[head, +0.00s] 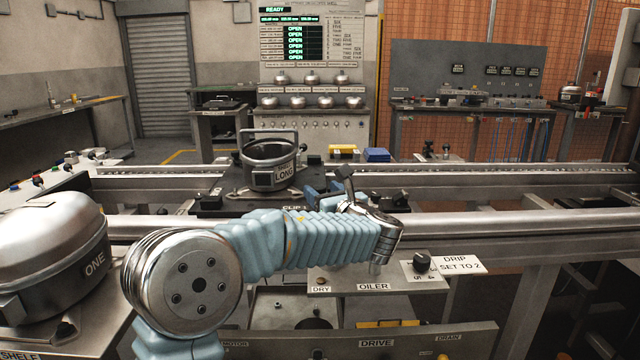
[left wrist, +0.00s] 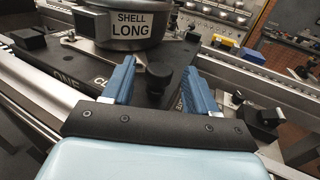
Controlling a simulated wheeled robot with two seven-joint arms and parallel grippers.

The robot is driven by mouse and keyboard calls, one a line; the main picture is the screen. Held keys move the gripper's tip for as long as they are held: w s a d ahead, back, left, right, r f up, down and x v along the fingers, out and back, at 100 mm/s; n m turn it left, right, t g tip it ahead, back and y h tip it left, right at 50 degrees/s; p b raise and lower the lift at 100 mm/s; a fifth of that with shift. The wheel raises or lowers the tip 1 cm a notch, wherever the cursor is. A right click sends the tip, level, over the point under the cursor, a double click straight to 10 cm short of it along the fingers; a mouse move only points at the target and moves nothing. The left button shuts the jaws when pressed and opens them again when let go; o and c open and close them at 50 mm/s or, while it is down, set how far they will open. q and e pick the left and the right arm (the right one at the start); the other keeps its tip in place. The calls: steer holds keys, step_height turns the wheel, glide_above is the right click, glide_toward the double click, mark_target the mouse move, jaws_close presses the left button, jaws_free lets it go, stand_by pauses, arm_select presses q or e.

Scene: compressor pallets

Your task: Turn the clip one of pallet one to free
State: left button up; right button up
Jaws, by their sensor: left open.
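Pallet one is a dark plate (head: 215,203) on the rail; its ONE label shows in the left wrist view (left wrist: 66,82). A grey pot-like shell (head: 268,168) labelled SHELL LONG stands on it. A black knobbed clip (left wrist: 158,76) rises from the plate's near side, beside a partly covered label starting with C. In the head view a CLIP 1 label (head: 296,208) shows there, and my arm hides much of that side. My left gripper (head: 326,190) is open, its blue fingers on either side of the clip, with gaps visible in the left wrist view (left wrist: 161,68). My right gripper is out of view.
A large rounded shell marked ONE (head: 60,240) stands at the left. An oiler panel (head: 400,273) with a black knob and a DRIP SET TO 2 card lies in front of the rail. Yellow (head: 342,151) and blue (head: 377,154) boxes sit behind the rail. Black blocks flank the pallet.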

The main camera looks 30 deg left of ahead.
mark_target(317, 186)
arm_select(q)
steer(key=shift+x, duration=1.85)
steer(key=shift+c, duration=0.5)
jaws_close()
